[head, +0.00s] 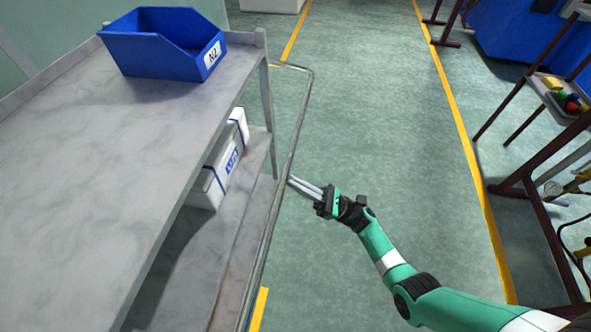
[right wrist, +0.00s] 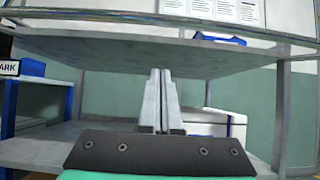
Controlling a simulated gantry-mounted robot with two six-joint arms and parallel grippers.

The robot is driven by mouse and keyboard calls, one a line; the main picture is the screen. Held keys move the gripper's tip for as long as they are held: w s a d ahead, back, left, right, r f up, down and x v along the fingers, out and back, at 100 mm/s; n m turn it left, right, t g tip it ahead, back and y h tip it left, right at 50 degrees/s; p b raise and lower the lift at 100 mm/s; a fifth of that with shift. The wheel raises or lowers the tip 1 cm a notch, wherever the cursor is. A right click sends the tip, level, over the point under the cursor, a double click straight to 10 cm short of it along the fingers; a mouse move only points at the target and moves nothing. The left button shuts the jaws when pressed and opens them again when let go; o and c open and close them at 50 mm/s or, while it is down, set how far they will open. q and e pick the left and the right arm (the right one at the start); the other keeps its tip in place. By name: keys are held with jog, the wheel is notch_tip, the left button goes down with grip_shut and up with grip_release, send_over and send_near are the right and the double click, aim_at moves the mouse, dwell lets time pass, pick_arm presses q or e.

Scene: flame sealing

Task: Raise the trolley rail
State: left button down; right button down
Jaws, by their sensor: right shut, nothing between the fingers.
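The trolley rail (head: 299,120) is a thin grey metal bar along the right side of the grey trolley (head: 90,190) in the head view. In the right wrist view the rail (right wrist: 120,17) crosses near the top of the picture. My right gripper (head: 292,182) is shut and empty, with its fingertips close beside the rail. In the right wrist view the fingertips (right wrist: 160,73) point toward the trolley and appear below the rail. I cannot tell whether they touch it. My left gripper is not in view.
A blue bin (head: 150,50) stands on the trolley's top shelf, and a white box (head: 213,185) on the lower shelf. Open green floor (head: 375,110) lies right of the rail. A dark red rack (head: 530,190) stands at the far right.

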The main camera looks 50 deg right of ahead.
jog(key=r, duration=0.5)
jog(key=shift+w+a+r, duration=0.1)
jog(key=shift+w, duration=0.2)
